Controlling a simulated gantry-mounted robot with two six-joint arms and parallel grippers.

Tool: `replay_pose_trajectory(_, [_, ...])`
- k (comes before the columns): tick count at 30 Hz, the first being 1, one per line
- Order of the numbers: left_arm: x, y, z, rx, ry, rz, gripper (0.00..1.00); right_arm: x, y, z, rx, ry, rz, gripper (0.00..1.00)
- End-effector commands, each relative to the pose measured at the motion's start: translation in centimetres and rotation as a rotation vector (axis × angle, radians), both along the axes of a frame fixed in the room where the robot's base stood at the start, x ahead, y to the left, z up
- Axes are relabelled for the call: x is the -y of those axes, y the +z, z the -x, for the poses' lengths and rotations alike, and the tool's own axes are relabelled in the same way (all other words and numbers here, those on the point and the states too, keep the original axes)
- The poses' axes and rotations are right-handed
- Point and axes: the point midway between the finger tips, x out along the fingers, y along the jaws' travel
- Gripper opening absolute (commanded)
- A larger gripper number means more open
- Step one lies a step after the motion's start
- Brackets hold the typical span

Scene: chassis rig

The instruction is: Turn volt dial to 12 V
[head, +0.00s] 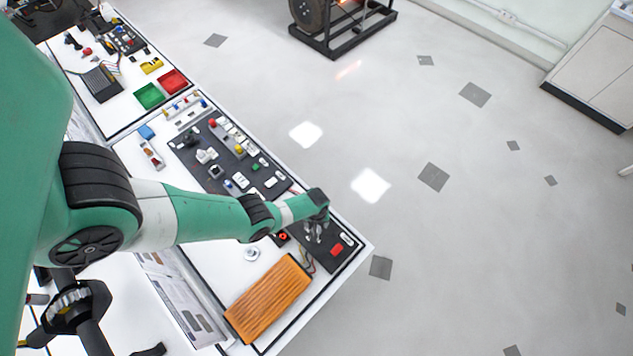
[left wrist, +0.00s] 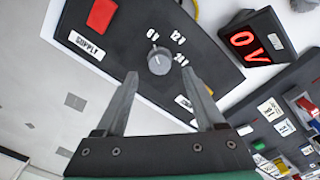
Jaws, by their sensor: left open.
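The volt dial (left wrist: 160,62) is a small round grey knob on the dark supply panel (left wrist: 215,75) in the left wrist view. Labels 0V, 12V and 24V are printed around it, and its light mark seems to point toward 0V. The display (left wrist: 252,40) beside the panel reads 0 V in red. My left gripper (left wrist: 160,76) is open, with its fingertips on either side of the dial in the picture; I cannot tell whether they touch it. In the head view my left gripper (head: 315,232) is over the panel (head: 342,254) and hides the dial.
A red switch (left wrist: 102,14) and a SUPPLY label (left wrist: 86,45) are on the same panel. An orange ribbed board (head: 268,298) lies near the table's front end. A dark board with several components (head: 225,160) lies behind the arm. Open floor lies to the right.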

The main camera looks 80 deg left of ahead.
Motion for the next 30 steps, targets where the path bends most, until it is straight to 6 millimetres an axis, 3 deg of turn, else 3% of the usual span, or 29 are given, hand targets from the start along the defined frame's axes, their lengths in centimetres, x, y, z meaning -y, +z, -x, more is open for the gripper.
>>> replay_pose_trajectory(1, [0.0, -2.3, 0.0, 0.000, 0.000, 0.000, 0.71, 0.0, -2.3, 0.0, 0.000, 0.000, 0.000, 0.50])
replay_pose_trajectory(6, [0.0, -4.7, 0.0, 0.000, 0.000, 0.000, 0.71, 0.0, -4.7, 0.0, 0.000, 0.000, 0.000, 0.50])
replay_pose_trajectory(17, [0.0, -4.9, 0.0, 0.000, 0.000, 0.000, 0.71, 0.0, -4.9, 0.0, 0.001, 0.000, 0.000, 0.50])
replay_pose_trajectory(27, [0.0, -4.9, 0.0, 0.000, 0.000, 0.000, 0.12, 0.0, -4.9, 0.0, 0.001, 0.000, 0.000, 0.50])
replay_pose_trajectory(29, [0.0, -4.9, 0.0, 0.000, 0.000, 0.000, 0.01, 0.0, -4.9, 0.0, 0.001, 0.000, 0.000, 0.50])
replay_pose_trajectory(30, [0.0, -4.9, 0.0, 0.000, 0.000, 0.000, 0.00, 0.0, -4.9, 0.0, 0.000, 0.000, 0.000, 0.50])
